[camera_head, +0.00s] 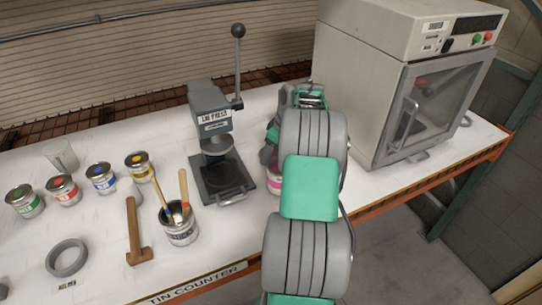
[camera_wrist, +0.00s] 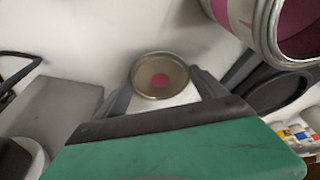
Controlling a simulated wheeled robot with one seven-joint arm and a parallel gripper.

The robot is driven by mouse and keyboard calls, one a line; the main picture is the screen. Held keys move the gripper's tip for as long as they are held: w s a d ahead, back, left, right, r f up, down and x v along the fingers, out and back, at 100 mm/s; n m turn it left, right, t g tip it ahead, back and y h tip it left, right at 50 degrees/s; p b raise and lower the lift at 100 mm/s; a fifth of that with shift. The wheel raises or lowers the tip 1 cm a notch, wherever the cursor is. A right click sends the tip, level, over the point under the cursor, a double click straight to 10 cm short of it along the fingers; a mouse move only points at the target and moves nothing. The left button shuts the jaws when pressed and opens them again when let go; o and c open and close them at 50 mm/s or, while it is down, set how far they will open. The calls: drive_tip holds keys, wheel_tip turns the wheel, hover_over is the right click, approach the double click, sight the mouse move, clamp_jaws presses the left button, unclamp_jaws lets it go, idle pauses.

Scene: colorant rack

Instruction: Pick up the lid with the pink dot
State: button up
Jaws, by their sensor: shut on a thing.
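The lid with the pink dot (camera_wrist: 160,66) is a round metal disc with a raised rim, and its dotted face is toward the wrist camera. My gripper (camera_wrist: 162,80) is shut on it, one grey finger on each side of the rim. I cannot tell from this view how high the lid is above the counter. In the head view my arm hides the lid and the fingertips. An open can with pink paint (camera_wrist: 240,20) is close by at the upper right of the wrist view. A little of its pink label (camera_head: 272,174) shows beside my arm in the head view.
The lid press (camera_head: 212,120) with its tall lever stands left of my arm. A grey oven-like cabinet (camera_head: 365,85) stands to the right. Several paint cans (camera_head: 62,188), a mallet (camera_head: 136,235), a brush can (camera_head: 180,228) and a grey ring (camera_head: 67,258) occupy the left counter.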

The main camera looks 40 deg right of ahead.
drive_tip(key=shift+c, duration=1)
drive_tip(key=shift+r, duration=0.15)
drive_tip(key=shift+r+b, duration=0.3)
drive_tip(key=s+a+r+m+b, duration=0.1)
drive_tip(key=s+a+r+b, duration=0.4)
drive_tip(key=s+r, duration=0.5)
drive_tip(key=shift+s+a+b, duration=0.35)
drive_tip(key=shift+s+a, duration=0.65)
drive_tip(key=shift+s, duration=0.15)
drive_tip(key=shift+f, duration=0.1)
